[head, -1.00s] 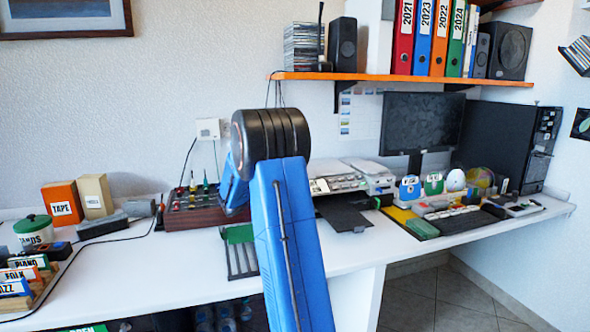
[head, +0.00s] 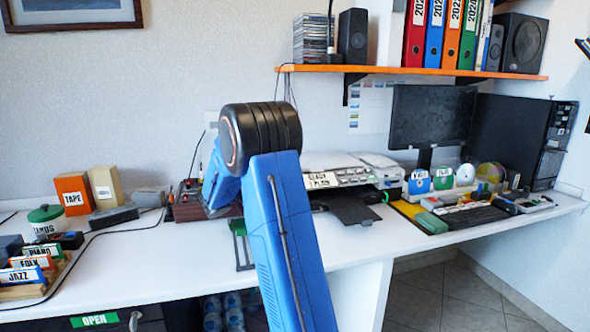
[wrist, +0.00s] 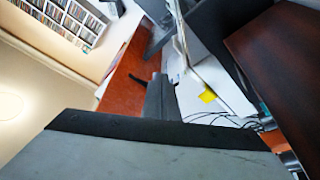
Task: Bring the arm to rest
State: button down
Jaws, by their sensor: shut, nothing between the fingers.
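My blue arm (head: 280,220) rises from the bottom middle of the head view to a thick black joint (head: 260,137). Beyond the joint a blue link (head: 217,182) folds down and away, toward the back of the desk. My gripper is hidden behind my own arm in the head view. I cannot make out its fingers in the wrist view. A large grey surface with a black edge (wrist: 160,140) fills the lower part of the wrist view, and I cannot tell what it is.
The white desk (head: 130,260) carries an orange TAPE box (head: 73,194), labelled dividers (head: 28,270), a mixer (head: 188,205) partly behind my arm, a printer (head: 350,172), a monitor (head: 430,118) and a black computer tower (head: 525,140). An orange shelf (head: 410,70) holds binders and speakers. Bare desktop lies left of my arm.

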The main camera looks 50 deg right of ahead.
jog(key=w+a, duration=0.2)
jog(key=a, duration=0.5)
jog(key=shift+w+a, duration=0.15)
jog(key=shift+w, duration=0.15)
jog(key=s+a+f+n+t+y, duration=0.1)
jog(key=s+a+f+n+y, duration=0.1)
jog(key=s, duration=0.5)
jog(key=s+a+f+n+t+y, duration=0.1)
jog(key=s+a+f+n+y, duration=0.1)
jog(key=s+a+y, duration=0.2)
jog(key=s+a+f+n+t+y, duration=0.2)
jog(key=s+a, duration=0.3)
jog(key=s, duration=0.5)
jog(key=shift+n+y, duration=0.4)
jog(key=shift+y, duration=0.5)
jog(key=s+a+f+n+t+y, duration=0.3)
jog(key=s+a+f+t+y, duration=0.1)
jog(key=a, duration=0.7)
jog(key=s+a+f+n+t+y, duration=0.3)
jog(key=s+a+y, duration=0.3)
jog(key=a, duration=0.5)
jog(key=shift+s+a+f+n+t, duration=0.4)
jog(key=shift+s+n+t, duration=0.1)
jog(key=shift+s+n, duration=0.35)
jog(key=shift+s+d, duration=0.1)
jog(key=shift+d, duration=0.1)
